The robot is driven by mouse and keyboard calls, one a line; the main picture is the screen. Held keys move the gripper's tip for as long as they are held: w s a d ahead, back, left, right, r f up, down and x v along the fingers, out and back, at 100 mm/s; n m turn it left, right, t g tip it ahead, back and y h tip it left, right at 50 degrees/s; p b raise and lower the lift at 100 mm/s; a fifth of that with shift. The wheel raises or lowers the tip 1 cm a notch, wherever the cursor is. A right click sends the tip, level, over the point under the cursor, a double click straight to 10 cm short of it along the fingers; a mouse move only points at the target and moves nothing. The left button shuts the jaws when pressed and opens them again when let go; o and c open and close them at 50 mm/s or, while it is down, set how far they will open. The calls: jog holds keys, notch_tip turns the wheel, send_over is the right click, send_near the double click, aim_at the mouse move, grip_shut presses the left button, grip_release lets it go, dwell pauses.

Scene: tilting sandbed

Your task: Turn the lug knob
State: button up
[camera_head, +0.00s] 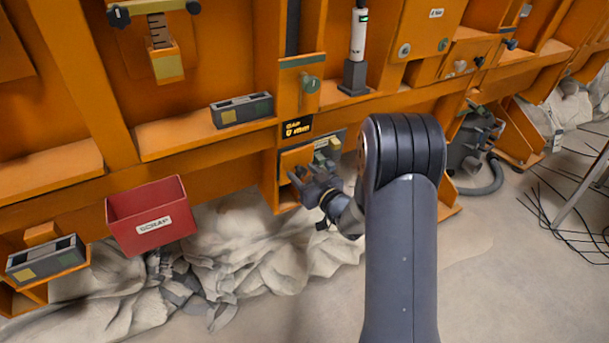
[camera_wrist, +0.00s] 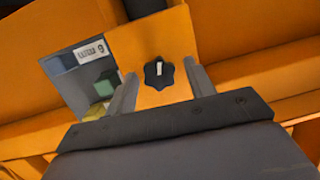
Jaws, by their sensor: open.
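The lug knob (camera_wrist: 159,74) is a black, lobed knob with a pale mark on its face, set on an orange panel in the wrist view. My gripper (camera_wrist: 162,82) is open, with one grey finger on each side of the knob in that view. I cannot tell how far the fingertips are from the knob in depth. In the head view my gripper (camera_head: 301,181) is in front of the orange box below the dark label plate. The knob itself is hidden there behind my gripper.
A green block (camera_wrist: 105,84) and a yellow block (camera_wrist: 99,111) sit left of my gripper, beside a labelled grey plate (camera_wrist: 92,54). A red scrap bin (camera_head: 151,215) hangs at left. Crumpled pale cloth (camera_head: 270,250) lies below.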

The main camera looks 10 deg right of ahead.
jog(key=c, duration=0.9)
